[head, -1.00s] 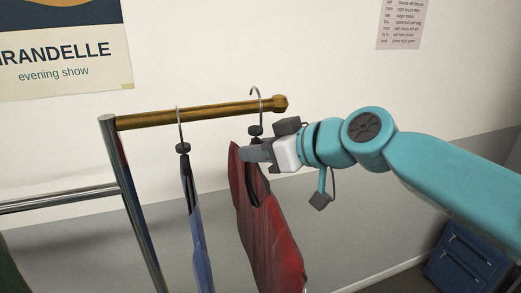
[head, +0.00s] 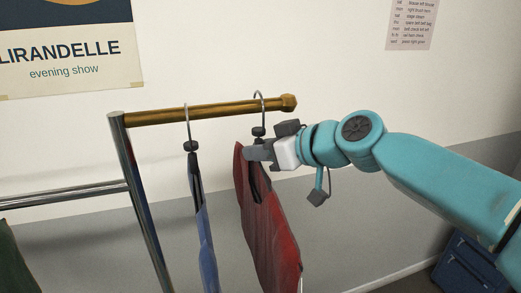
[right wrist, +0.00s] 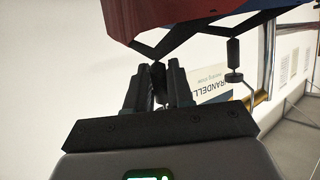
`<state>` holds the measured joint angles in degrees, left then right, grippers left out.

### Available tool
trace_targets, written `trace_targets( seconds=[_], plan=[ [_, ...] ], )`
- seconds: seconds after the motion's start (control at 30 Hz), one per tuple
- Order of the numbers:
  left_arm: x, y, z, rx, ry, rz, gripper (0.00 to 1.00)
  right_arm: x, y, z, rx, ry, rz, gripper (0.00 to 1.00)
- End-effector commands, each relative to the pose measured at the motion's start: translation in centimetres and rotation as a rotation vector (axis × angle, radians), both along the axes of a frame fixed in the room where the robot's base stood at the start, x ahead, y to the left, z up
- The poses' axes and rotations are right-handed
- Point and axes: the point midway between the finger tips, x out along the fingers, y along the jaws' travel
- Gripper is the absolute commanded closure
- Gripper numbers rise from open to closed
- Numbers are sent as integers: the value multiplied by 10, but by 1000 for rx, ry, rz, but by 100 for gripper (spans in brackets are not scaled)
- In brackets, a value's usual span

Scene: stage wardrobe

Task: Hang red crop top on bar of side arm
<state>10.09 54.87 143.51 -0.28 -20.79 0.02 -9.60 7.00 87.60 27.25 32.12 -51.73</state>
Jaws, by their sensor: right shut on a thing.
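The red crop top (head: 268,225) hangs from a hanger with a dark neck and metal hook (head: 259,96). The hook arches over the wooden bar (head: 215,109) of the side arm, near its knobbed end; I cannot tell whether it rests on the bar. My right gripper (head: 250,152) is shut on the hanger just below its neck, partly hidden by the red cloth. In the right wrist view, the fingers (right wrist: 157,88) close around the dark hanger part, with the red top (right wrist: 170,12) beyond them. My left gripper is not in view.
A blue garment (head: 203,225) hangs on the same bar, left of the red one, with a small gap between. A metal upright (head: 140,195) and rail (head: 65,196) stand left, with a dark green garment (head: 12,262). A blue case (head: 465,268) sits at lower right.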

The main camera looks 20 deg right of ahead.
Motion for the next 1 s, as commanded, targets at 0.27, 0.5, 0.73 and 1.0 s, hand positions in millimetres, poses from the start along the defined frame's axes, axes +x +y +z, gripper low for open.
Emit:
trace_targets(
  seconds=[0.27,0.5,0.73,1.0],
  plan=[
    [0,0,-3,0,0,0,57,0,0,-2,1,-1,0,100],
    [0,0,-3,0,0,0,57,0,0,-2,1,-1,0,59],
    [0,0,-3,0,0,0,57,0,0,-2,1,-1,0,49],
    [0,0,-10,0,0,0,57,-14,-11,4,1,-4,-2,49]
  ],
)
